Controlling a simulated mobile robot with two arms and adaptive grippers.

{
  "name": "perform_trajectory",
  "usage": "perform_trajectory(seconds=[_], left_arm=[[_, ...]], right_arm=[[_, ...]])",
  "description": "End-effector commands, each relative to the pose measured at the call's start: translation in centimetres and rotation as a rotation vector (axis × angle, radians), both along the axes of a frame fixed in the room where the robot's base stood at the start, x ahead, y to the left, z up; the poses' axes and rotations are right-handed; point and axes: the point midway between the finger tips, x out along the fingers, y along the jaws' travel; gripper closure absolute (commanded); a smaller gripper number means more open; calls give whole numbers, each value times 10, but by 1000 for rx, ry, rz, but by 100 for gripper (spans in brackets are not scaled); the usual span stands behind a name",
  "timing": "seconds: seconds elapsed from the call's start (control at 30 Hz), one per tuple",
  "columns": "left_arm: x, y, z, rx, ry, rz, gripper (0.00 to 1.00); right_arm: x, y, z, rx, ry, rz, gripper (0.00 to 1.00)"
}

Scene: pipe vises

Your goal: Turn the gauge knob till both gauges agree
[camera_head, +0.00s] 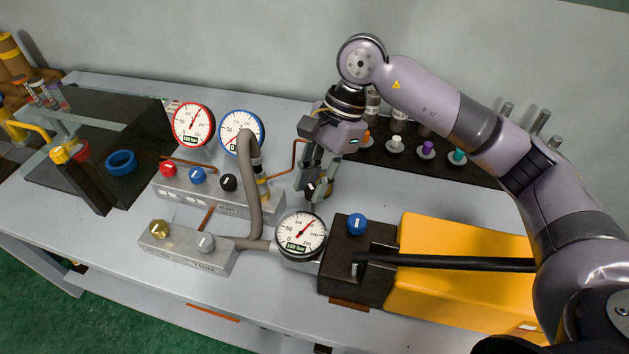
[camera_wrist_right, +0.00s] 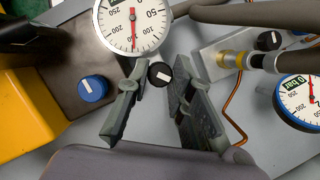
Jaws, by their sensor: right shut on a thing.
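The black-rimmed gauge (camera_head: 301,235) stands at the front middle, its red needle pointing up and right; it also shows in the right wrist view (camera_wrist_right: 133,20). The blue-rimmed gauge (camera_head: 241,132) stands behind, its needle pointing to the lower left. The red-rimmed gauge (camera_head: 192,125) is to its left, its needle pointing up and slightly right. My right gripper (camera_head: 316,190) reaches down behind the black-rimmed gauge. In the right wrist view its fingertips close around a small black knob (camera_wrist_right: 160,75) with a white mark. My left gripper is not in view.
A dark block with a blue knob (camera_head: 357,224) and a yellow body (camera_head: 455,270) with a black bar stand to the right. A grey hose (camera_head: 250,185) arches left of my gripper. Red, blue and black knobs line a metal block (camera_head: 215,190). Bottles stand at the back.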

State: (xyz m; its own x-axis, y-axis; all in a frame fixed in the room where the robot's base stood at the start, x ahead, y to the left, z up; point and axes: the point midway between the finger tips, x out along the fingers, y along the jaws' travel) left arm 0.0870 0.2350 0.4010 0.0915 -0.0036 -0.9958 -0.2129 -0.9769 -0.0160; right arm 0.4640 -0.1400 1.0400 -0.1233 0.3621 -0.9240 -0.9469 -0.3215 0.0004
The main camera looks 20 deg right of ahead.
Motion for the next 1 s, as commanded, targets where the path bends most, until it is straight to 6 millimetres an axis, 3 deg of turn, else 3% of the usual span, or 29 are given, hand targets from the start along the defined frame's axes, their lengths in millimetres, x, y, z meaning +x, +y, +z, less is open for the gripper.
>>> perform_trajectory(seconds=[0.13, 0.17, 0.43, 0.77, 1.0], left_arm=[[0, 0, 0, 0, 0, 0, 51], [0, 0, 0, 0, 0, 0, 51], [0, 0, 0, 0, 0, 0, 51], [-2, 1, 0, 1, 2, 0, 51], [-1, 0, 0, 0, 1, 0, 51]], right_arm=[[1, 0, 1, 1, -2, -3, 100], [1, 0, 1, 1, -2, -3, 78], [0, 0, 0, 0, -1, -3, 60], [0, -1, 2, 0, -1, -3, 59], [6, -12, 32, 1, -5, -5, 59]])
